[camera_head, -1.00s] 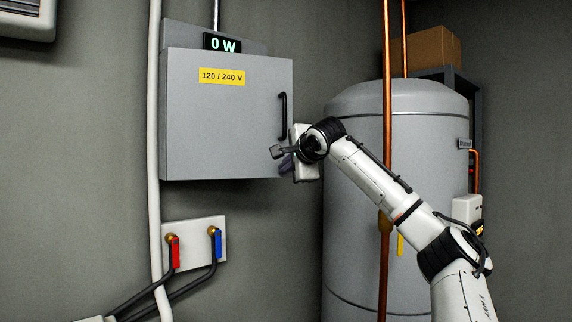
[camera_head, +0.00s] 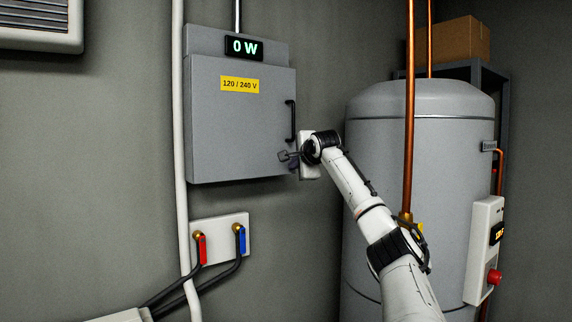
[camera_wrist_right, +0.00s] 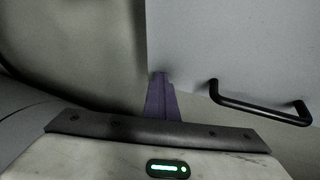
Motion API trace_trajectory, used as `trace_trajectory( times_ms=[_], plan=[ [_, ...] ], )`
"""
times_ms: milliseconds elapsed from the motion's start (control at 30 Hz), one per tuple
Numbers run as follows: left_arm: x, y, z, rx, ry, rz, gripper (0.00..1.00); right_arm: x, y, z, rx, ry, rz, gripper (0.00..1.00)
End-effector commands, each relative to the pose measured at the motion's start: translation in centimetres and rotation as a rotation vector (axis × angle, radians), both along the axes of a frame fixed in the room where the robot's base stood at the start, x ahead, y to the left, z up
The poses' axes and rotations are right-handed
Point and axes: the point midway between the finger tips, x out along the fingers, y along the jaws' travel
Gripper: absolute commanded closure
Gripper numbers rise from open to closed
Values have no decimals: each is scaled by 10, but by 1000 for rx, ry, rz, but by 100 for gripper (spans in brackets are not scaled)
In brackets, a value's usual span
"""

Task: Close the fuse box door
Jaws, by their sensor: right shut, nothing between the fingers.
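The grey fuse box door (camera_head: 235,130) has a black bar handle (camera_head: 290,121) on its right side and a yellow 120 / 240 V label. It lies almost flat over the fuse box (camera_head: 200,40); I cannot tell whether it is fully flush. My right gripper (camera_head: 289,160) is shut and empty at the door's lower right corner, below the handle. In the right wrist view the shut fingers (camera_wrist_right: 162,100) overlap the door's edge, with the door (camera_wrist_right: 230,45) and handle (camera_wrist_right: 260,108) to their right. Contact is hard to tell. My left gripper is out of view.
A grey tank (camera_head: 420,130) and a copper pipe (camera_head: 410,120) stand to the right, behind my right arm. A white pipe (camera_head: 179,150) runs down left of the box. Red and blue valves (camera_head: 220,240) sit below it.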

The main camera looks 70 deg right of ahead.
Motion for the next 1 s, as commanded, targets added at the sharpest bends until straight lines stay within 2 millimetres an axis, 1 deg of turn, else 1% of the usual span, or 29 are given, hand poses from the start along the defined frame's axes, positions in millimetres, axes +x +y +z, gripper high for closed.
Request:
trace_trajectory(
  times_ms=[100,433,567,667,767,833,1000],
  plan=[
    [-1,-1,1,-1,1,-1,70,-1,-4,0,-7,-2,-2,100],
    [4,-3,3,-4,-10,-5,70,2,-1,-1,-9,-2,2,100],
    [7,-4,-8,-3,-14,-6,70,0,7,-2,-11,-5,7,100],
    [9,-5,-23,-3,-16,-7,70,-5,19,-3,-12,-6,13,100],
    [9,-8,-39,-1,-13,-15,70,-14,36,-1,-13,-7,17,100],
    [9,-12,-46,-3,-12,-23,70,-30,45,5,-13,-8,17,100],
    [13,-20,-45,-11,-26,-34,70,-60,65,21,-12,-6,16,100]
  ],
)
